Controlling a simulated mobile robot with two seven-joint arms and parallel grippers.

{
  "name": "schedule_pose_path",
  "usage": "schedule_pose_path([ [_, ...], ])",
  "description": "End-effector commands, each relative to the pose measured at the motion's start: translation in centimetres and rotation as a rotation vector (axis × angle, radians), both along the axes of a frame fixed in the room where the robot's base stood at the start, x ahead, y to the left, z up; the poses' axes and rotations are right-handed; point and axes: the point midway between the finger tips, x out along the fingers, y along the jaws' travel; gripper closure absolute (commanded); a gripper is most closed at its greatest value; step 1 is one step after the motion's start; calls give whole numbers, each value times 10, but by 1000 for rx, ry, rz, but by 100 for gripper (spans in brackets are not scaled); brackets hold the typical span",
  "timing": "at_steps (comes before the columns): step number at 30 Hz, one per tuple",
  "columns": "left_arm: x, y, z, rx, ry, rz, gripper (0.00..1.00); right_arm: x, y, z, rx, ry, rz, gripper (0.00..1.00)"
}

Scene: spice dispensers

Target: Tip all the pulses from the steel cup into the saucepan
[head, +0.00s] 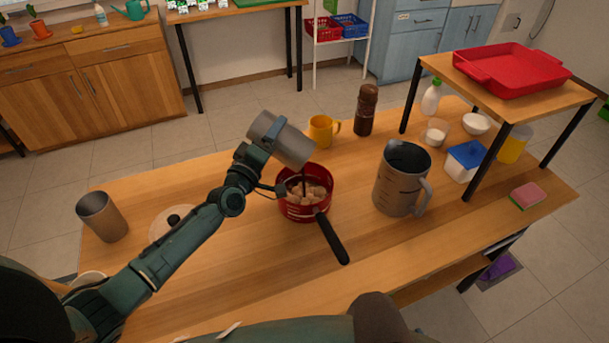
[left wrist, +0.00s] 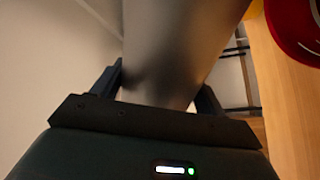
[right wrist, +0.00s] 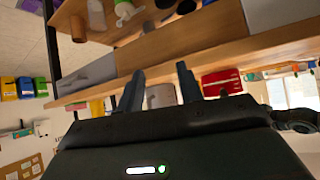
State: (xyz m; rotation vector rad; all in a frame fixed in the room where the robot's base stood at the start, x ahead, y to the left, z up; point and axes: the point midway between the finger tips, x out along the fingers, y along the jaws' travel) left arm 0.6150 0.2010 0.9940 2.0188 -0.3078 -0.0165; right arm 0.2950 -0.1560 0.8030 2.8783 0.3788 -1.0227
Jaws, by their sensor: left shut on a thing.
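The steel cup (head: 281,138) is a grey cylinder, tilted with its mouth down to the right above the red saucepan (head: 294,212). My left gripper (head: 256,152) is shut on its side; the left wrist view shows the cup's wall (left wrist: 165,50) between both fingers. A thin dark streak below the cup's mouth reaches down into the saucepan and looks like falling pulses. The saucepan stands on the table, holds tan chunks, and its black handle points toward the front right. The cup's inside is hidden. My right gripper (right wrist: 162,90) is open and empty in the right wrist view.
A grey jug (head: 400,180) stands right of the saucepan. A yellow mug (head: 321,131) and brown grinder (head: 366,110) stand behind. Another metallic cup (head: 103,216) and a lid (head: 172,222) are left. A raised shelf with a red tray (head: 512,69) is at right. The table's front middle is clear.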

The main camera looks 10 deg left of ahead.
Motion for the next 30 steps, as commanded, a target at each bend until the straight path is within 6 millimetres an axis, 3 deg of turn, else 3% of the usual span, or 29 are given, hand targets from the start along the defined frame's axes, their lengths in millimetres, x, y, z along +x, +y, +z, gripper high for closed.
schedule_pose_path([
  [21, -1, -6, 5, 69, -12, -1, 55, 1, 0, 1, -3, -2, 4, 64],
  [23, 1, 4, -4, -5, 2, 1, 55, 1, -1, -4, -3, -1, 4, 64],
  [24, 2, 11, -21, -109, 17, 0, 55, 2, 0, -19, 5, -11, -2, 64],
  [25, 2, 13, -24, -158, 24, 0, 55, 4, 1, -18, 15, -23, -9, 64],
  [30, 3, 16, -16, -220, 36, 0, 55, 5, 4, -6, 22, -37, 0, 64],
])
